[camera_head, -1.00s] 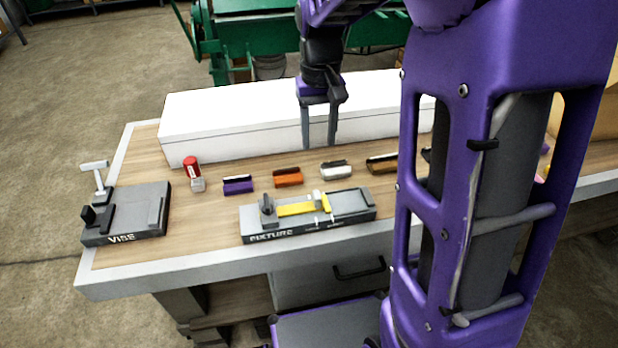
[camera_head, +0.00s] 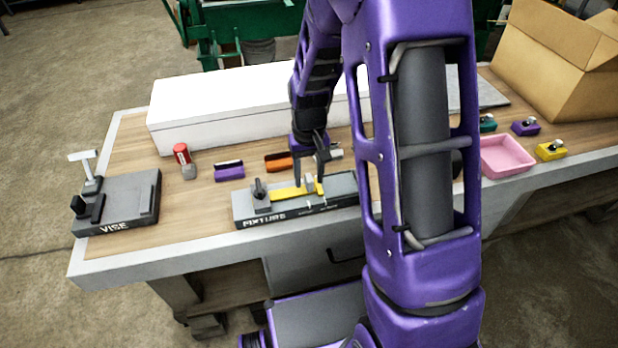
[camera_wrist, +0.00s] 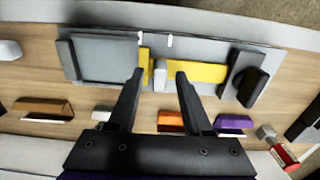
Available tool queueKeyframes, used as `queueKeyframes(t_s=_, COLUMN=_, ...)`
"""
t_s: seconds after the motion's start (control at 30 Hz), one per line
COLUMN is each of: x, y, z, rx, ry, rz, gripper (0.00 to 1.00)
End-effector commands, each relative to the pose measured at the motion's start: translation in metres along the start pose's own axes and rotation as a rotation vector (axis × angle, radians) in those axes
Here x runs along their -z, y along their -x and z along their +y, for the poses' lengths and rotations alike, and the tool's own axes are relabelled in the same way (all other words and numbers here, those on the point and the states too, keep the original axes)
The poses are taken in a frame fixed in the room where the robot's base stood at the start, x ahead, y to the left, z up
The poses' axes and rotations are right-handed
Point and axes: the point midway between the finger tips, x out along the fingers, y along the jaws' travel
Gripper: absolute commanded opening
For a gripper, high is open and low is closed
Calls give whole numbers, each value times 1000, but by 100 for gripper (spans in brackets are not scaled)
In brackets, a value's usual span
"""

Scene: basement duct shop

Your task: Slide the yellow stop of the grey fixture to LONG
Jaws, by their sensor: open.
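The grey fixture (camera_head: 342,188) lies near the bench's front edge, its name on the front face. Its yellow stop (camera_head: 285,193) is a flat bar with a raised crosspiece; it also shows in the wrist view (camera_wrist: 207,72). A pale grey block (camera_wrist: 160,75) stands beside the crosspiece. My gripper (camera_head: 309,182) is open directly over the stop. In the wrist view its fingertips (camera_wrist: 158,74) appear either side of the crosspiece and pale block; contact is unclear. Two white marks line the fixture's edge, the crosspiece near the left one in that view. Their labels are too small to read.
The vise (camera_head: 120,203) stands at the left. Behind the fixture lie a purple piece (camera_head: 229,171) and an orange piece (camera_head: 278,162), before a long white box (camera_head: 215,125). A pink tray (camera_head: 507,157) and cardboard box (camera_head: 555,65) are at the right.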

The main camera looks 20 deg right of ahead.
Motion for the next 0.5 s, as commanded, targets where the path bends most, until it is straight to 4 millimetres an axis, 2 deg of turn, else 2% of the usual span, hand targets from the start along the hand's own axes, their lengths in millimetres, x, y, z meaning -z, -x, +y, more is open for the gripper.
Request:
queueKeyframes(t_s=0.1, x=0, y=-7, z=0, rx=0, ry=0, rz=0, gripper=50)
queueKeyframes(t_s=0.37, x=0, y=-8, z=0, rx=0, ry=0, rz=1, gripper=50)
queueKeyframes(t_s=0.4, x=0, y=-8, z=0, rx=0, ry=0, rz=1, gripper=48)
queueKeyframes(t_s=0.5, x=0, y=-8, z=0, rx=0, ry=0, rz=1, gripper=30)
